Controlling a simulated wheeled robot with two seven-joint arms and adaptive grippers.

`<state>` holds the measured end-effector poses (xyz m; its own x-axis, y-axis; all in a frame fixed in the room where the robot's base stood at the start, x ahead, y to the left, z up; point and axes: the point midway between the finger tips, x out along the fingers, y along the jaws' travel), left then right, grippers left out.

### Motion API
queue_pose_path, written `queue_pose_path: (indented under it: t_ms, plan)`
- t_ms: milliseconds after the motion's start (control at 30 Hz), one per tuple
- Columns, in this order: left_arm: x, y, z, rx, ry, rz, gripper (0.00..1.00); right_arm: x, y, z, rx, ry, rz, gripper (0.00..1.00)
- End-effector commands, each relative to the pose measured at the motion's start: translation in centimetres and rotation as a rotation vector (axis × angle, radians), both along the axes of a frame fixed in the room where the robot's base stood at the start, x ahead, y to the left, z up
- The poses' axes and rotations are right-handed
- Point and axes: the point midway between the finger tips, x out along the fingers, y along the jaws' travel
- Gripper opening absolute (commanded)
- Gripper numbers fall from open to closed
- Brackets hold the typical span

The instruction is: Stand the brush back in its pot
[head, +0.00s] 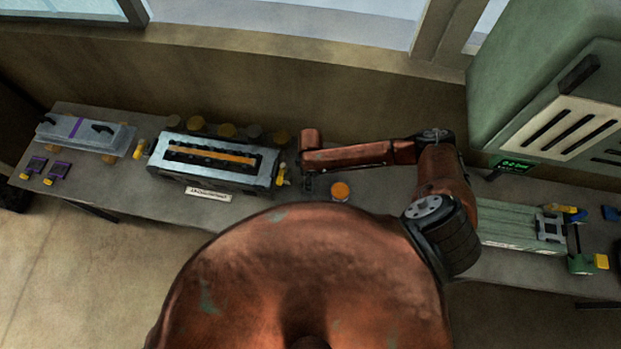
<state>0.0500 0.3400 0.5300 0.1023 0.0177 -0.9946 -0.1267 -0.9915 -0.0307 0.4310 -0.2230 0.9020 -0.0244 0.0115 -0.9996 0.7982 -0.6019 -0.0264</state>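A small round container with an orange top (340,191) stands on the bench, just right of my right gripper; I cannot tell whether it is the pot. I cannot make out a brush for certain. My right arm reaches in from the right and bends down at its end. My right gripper (311,187) is small and dark there, low over the bench between the engine block and the orange-topped container. Whether its fingers are open or hold anything is too small to tell. My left gripper is not in view.
An engine block (216,165) with a label plate (208,195) stands left of my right gripper, small yellow parts (282,176) at its end. Several round caps line the wall behind. A grey cover (84,134) lies far left. Right are a green box (515,222) and a large green cabinet (545,80).

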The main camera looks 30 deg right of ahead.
Motion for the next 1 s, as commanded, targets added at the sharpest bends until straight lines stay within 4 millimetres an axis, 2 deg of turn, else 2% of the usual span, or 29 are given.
queue_pose_path:
  t_ms: [133,467,567,1000]
  plan:
    - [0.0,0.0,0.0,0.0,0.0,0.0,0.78,0.0,0.0,0.0,0.0,0.0,0.0,0.52]
    - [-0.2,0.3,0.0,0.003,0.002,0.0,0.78,0.0,0.0,0.5,0.001,-0.001,0.0,0.52]
    - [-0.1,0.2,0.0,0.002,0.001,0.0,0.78,0.1,0.0,1.7,0.002,-0.002,0.0,0.52]
    - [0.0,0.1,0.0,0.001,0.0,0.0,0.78,0.4,-0.1,10.2,0.0,-0.003,0.0,0.52]
